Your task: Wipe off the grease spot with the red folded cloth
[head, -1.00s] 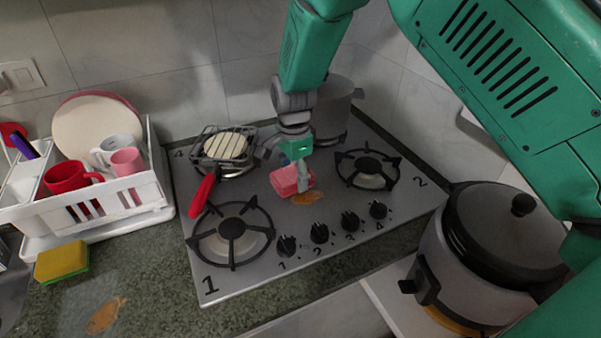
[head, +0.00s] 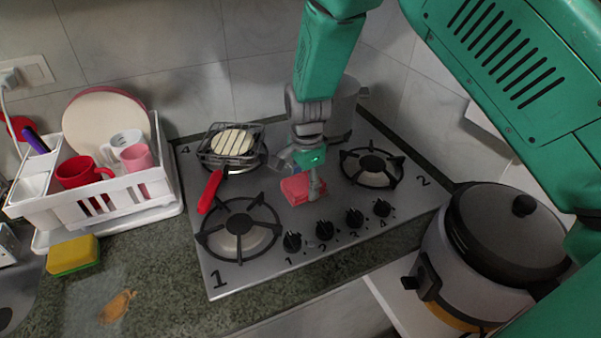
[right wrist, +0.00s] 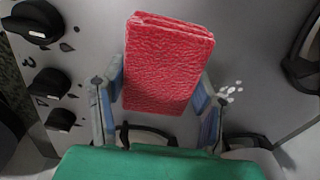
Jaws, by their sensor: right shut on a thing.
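The red folded cloth (head: 295,188) is on the steel hob, between the burners and behind the knobs. My right gripper (head: 312,186) is shut on it, pointing down. In the right wrist view the cloth (right wrist: 166,68) sits between the two fingers (right wrist: 160,92). An orange-brown grease spot (head: 117,306) lies on the counter at the front left, away from the cloth. My left gripper is not in view.
The hob (head: 290,225) has burners and several front knobs (head: 325,230). A grill pan with a red handle (head: 210,190) stands left of the gripper, a pot (head: 342,105) behind it. A yellow-green sponge (head: 73,256) and dish rack (head: 120,207) are left, a cooker (head: 490,250) right.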

